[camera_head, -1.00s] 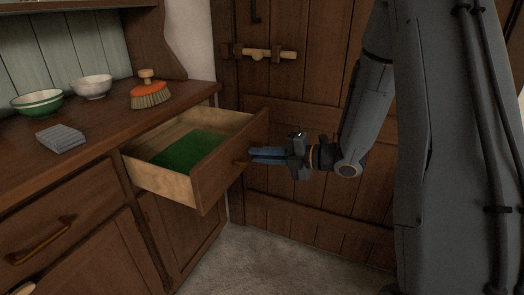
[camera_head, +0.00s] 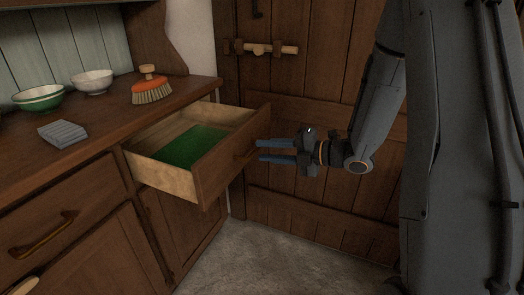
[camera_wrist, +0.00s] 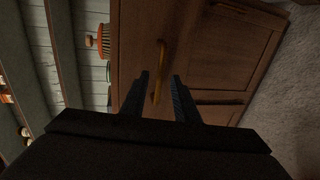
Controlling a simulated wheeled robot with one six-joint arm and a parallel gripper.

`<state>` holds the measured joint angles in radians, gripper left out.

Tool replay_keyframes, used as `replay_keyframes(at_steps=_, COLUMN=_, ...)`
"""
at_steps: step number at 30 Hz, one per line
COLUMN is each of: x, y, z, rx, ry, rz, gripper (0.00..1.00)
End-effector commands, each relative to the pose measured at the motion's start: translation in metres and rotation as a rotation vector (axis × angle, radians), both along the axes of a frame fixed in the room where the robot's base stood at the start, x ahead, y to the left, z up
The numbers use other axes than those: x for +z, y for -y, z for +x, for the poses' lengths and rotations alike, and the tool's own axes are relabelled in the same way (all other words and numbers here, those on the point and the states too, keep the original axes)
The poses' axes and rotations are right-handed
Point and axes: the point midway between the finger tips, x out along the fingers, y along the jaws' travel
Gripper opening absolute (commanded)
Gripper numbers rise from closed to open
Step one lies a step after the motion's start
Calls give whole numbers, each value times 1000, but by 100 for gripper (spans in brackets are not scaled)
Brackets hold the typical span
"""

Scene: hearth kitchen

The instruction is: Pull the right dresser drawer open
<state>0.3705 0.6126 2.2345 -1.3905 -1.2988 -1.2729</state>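The right dresser drawer (camera_head: 165,176) stands pulled well out of the dresser (camera_head: 98,155), with a green lining (camera_head: 193,146) on its bottom. Its front panel faces right, with the handle (camera_head: 245,154) on it. My gripper (camera_head: 260,151) is just right of the drawer front, its two blue fingers spread apart and empty.
On the dresser top are a green bowl (camera_head: 38,98), a white bowl (camera_head: 93,82), an orange brush (camera_head: 150,88) and a folded grey cloth (camera_head: 63,133). A wooden door (camera_head: 310,70) stands behind my arm. The stone floor (camera_head: 280,255) in front is clear.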

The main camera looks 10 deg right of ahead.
Motion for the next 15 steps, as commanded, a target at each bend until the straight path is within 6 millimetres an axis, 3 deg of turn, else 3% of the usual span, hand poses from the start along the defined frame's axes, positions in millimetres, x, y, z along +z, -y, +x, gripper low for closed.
replay_keyframes(at_steps=6, x=8, y=30, z=-21, rx=-5, ry=-1, rz=1, gripper=28)
replay_keyframes(at_steps=15, x=12, y=46, z=-33, rx=-1, ry=0, rz=-1, gripper=28)
